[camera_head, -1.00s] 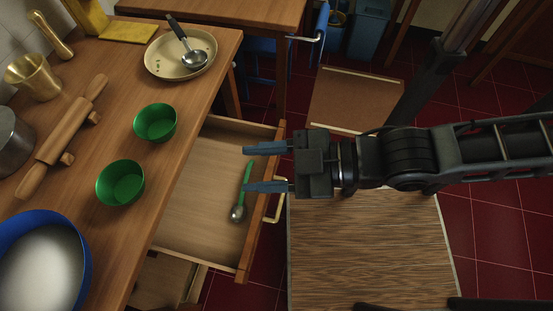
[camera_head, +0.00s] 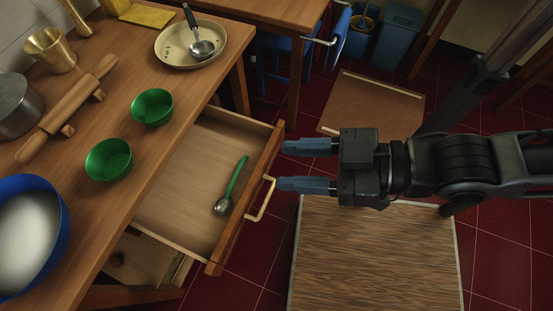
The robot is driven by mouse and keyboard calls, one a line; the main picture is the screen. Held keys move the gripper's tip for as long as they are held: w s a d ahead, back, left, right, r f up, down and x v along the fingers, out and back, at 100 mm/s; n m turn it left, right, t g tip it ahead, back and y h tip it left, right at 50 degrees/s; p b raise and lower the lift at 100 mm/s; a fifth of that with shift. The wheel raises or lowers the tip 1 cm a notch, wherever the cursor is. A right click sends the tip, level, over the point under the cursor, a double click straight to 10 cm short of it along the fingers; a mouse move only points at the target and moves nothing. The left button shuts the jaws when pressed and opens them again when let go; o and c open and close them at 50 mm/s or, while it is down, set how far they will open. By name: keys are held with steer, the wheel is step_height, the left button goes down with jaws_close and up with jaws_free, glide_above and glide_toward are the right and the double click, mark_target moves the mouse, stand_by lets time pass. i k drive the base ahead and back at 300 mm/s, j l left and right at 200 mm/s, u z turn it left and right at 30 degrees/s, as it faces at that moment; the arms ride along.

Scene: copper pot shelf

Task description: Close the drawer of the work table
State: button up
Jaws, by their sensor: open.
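The drawer (camera_head: 185,190) of the work table (camera_head: 125,195) stands pulled out, its wooden front (camera_head: 247,200) facing right. A brass handle (camera_head: 261,199) is fixed to the outside of that front. A spoon with a green handle (camera_head: 232,187) lies inside the drawer. My gripper (camera_head: 292,165) is open and empty, its two blue fingers pointing left. It is just right of the drawer front in the picture, near the handle's upper end. I cannot tell its height relative to the handle, or whether it touches the front.
Two green bowls (camera_head: 109,160), a rolling pin (camera_head: 68,108), a blue bowl (camera_head: 62,238) and a plate (camera_head: 191,44) with a ladle (camera_head: 202,47) stand on the table top. Red tiled floor (camera_head: 490,235) lies to the right.

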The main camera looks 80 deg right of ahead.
mark_target(178, 212)
steer(key=k+l, duration=0.15)
steer(key=k, duration=0.3)
steer(key=k+l, duration=0.1)
steer(key=k, duration=0.35)
steer(key=k+l, duration=0.15)
steer(key=k+l+u, duration=0.15)
steer(key=l, duration=0.2)
